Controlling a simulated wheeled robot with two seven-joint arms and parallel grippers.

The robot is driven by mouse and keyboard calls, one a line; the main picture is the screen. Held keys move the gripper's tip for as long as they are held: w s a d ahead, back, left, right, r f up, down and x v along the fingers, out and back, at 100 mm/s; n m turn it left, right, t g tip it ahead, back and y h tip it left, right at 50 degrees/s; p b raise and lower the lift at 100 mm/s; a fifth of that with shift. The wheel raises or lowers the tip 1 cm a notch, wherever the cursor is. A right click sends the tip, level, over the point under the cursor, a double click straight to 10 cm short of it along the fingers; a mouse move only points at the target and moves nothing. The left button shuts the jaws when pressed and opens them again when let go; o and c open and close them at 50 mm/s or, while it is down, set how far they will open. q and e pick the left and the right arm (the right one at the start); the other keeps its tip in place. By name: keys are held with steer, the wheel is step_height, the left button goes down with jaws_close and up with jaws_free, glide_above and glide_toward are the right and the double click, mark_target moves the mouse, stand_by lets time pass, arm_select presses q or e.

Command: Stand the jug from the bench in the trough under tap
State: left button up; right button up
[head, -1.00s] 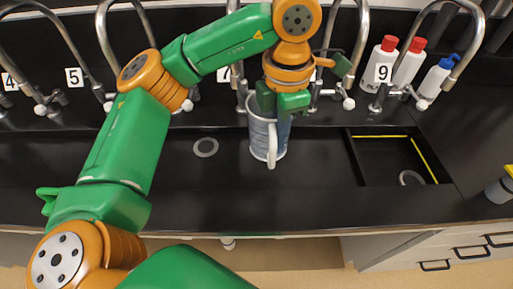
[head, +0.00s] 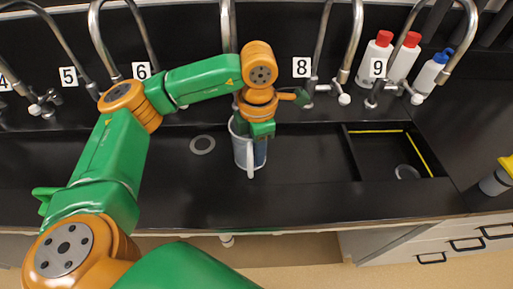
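The jug (head: 243,152), a grey-blue see-through vessel with a pale handle facing me, is upright over the long black trough (head: 310,172). I cannot tell whether its base touches the trough floor. My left gripper (head: 260,130) is shut on the jug at its rim, on the right side, and hides part of it. The jug is below and in front of a steel tap (head: 228,28) between the number plates 6 (head: 143,70) and 8 (head: 301,67). That tap's lower part is hidden by my arm. My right gripper is out of view.
A drain ring (head: 203,144) lies left of the jug. A sunken basin (head: 390,157) with yellow edges is on the right. More taps line the back, including one by plate 9 (head: 377,68). White bottles (head: 375,58) stand back right; another bottle (head: 497,180) is at the right edge.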

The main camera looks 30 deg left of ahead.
arm_select(q)
steer(key=shift+r, duration=0.1)
steer(key=shift+r, duration=0.25)
step_height(320, 180, up, 5)
steer(key=shift+r, duration=0.1)
step_height(320, 180, up, 6)
steer(key=p, duration=0.1)
steer(key=shift+d+r+p, duration=0.15)
steer(key=shift+r+p, duration=0.1)
steer(key=shift+p, duration=0.15)
steer(key=shift+s, duration=0.1)
